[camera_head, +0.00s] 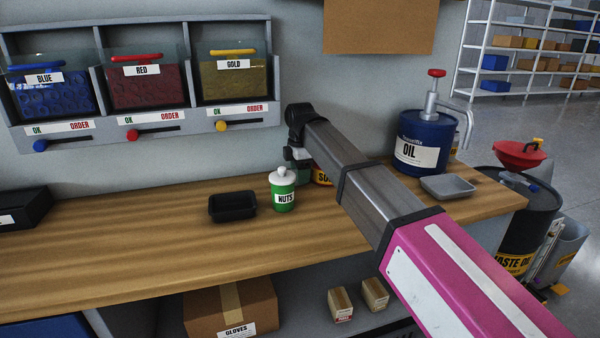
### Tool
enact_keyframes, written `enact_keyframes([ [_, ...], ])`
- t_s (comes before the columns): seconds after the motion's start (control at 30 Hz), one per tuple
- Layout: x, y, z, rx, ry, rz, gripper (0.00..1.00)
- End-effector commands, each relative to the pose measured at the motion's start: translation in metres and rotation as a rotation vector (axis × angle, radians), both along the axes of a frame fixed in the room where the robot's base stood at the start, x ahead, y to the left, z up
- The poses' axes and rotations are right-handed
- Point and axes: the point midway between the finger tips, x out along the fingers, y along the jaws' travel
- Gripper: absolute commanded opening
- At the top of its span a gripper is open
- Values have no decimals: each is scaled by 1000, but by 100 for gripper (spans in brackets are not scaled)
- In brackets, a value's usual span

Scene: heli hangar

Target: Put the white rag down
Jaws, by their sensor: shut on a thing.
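My gripper (298,156) is at the far end of my arm, low over the back of the wooden workbench (130,263), just behind and right of the green nuts jar. It is small and partly hidden by my own arm and the jar. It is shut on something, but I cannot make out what. I cannot pick out a white rag anywhere in this view.
The green nuts jar (283,196) with a white lid stands beside a black tray (232,206). A can with an orange label (322,176) is partly behind my arm. A blue oil can (424,140) and grey tray (447,187) stand right. The bench's left-middle is clear.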

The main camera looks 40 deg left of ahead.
Motion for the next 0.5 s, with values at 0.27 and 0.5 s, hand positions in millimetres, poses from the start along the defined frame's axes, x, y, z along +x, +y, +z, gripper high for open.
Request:
enact_keyframes([
  [0.27, 0, 0, -1, 0, 0, 0, 39],
  [0.5, 0, 0, -2, 0, 0, 0, 86],
])
